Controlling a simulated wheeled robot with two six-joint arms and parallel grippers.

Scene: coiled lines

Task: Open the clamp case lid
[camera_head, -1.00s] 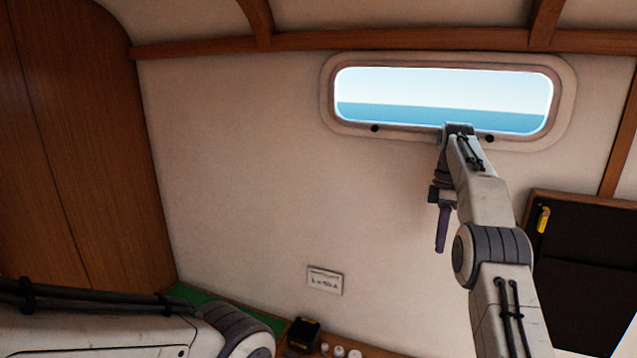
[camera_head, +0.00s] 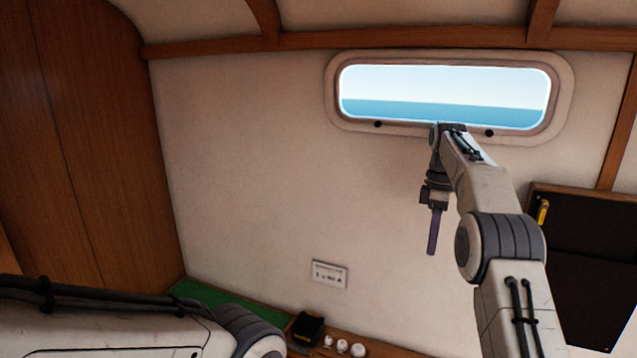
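My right gripper (camera_head: 433,230) hangs from the raised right arm in front of the cabin wall, below the window. Its fingers point down and look like one narrow purple-grey bar, seen edge-on, so I cannot tell whether they are open or shut. Nothing shows hanging from them. My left arm crosses the lower left; its gripper is out of view. A small black case-like box (camera_head: 307,327) with a yellow mark stands on the wooden bench; I cannot tell whether it is the clamp case or how its lid stands.
A green mat (camera_head: 228,304) lies left of the box. Several small white round items (camera_head: 343,346) sit right of it. A small label (camera_head: 329,274) is on the wall. A dark panel (camera_head: 585,265) with a yellow tool (camera_head: 543,212) is at the right.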

